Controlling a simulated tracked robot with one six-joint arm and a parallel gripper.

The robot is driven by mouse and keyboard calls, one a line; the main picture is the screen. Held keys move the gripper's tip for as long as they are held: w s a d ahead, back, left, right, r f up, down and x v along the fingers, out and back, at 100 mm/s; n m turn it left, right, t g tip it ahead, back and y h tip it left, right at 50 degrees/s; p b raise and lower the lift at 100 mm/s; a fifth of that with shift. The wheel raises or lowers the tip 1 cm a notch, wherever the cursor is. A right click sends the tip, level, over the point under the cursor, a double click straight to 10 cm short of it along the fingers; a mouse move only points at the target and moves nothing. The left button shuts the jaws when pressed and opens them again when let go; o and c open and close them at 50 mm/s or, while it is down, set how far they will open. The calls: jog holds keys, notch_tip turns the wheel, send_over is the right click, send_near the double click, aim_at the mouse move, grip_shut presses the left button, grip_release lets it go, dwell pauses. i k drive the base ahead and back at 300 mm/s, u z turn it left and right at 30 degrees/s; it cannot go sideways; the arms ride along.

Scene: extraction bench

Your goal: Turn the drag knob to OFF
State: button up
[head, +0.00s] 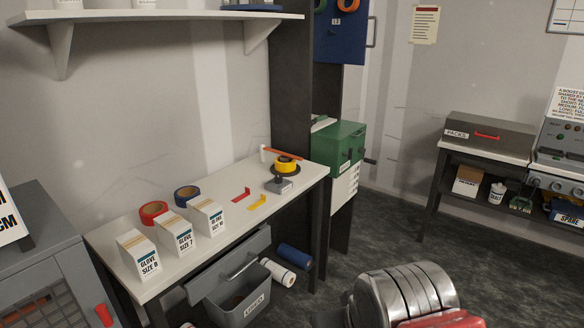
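I cannot pick out a drag knob or an OFF mark for certain. A yellow spool (286,164) with a dark flange sits on a small grey base at the right end of the white bench (237,224); any knob on it is too small to make out. A grey control panel (562,137) with small controls is cut by the right edge, and its markings cannot be read. My gripper is not in view; a silver, ribbed part with red at the bottom is probably my arm.
Three glove boxes (175,234), red tape (153,211), blue tape (187,195) and small red and yellow brackets stand on the bench. A grey bin (237,300) is below. A green box (338,147) is beyond the bench. Dark floor (385,225) lies open toward the right-hand table.

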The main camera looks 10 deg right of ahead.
aim_at(279, 180)
jog(key=z, duration=0.2)
jog(key=i, duration=0.95)
jog(key=u, duration=0.45)
jog(key=i, duration=0.95)
jog(key=u, duration=0.5)
